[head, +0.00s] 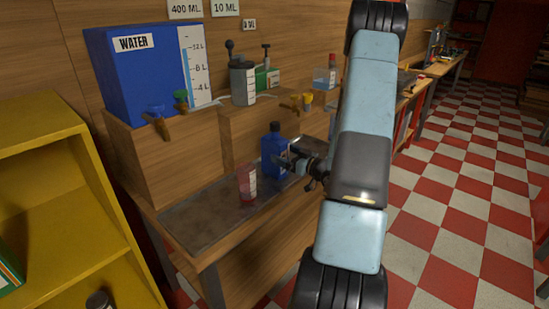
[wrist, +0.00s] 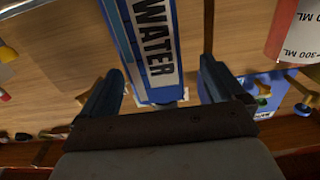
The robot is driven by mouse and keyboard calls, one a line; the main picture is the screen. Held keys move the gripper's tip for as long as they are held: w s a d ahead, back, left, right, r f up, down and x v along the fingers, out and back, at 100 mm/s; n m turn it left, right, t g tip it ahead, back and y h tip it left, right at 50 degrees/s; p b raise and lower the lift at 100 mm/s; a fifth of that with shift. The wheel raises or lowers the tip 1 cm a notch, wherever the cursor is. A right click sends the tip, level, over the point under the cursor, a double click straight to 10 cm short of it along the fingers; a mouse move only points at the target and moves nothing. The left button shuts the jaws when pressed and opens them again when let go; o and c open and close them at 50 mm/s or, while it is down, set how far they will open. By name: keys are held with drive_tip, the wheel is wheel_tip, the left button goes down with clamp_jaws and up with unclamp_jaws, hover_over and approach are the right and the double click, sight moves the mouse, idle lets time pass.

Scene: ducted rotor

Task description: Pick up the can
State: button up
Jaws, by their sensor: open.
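The blue can (head: 274,152) stands upright on the dark worktop (head: 208,214) in the head view. In the wrist view the can (wrist: 150,45) shows a white label reading WATER. My gripper (head: 289,163) is at the can's right side in the head view. In the wrist view my gripper (wrist: 160,85) is open, with a finger on each side of the can and a visible gap to each finger. My gripper's palm hides the can's near end in the wrist view.
A translucent red measuring cup (head: 247,185) stands left of the can; it also shows in the wrist view (wrist: 292,30). A big blue water tank (head: 140,80) with taps sits on the wooden shelf behind. A yellow shelf unit (head: 40,150) is at left. Checkered floor lies open at right.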

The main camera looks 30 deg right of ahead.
sight(275, 148)
drive_tip(key=shift+d+x, duration=0.15)
drive_tip(key=shift+x, duration=1.45)
drive_tip(key=shift+d+x, duration=0.2)
drive_tip(key=shift+x, duration=1.35)
drive_tip(key=shift+w+f, duration=0.15)
drive_tip(key=c, duration=1.6)
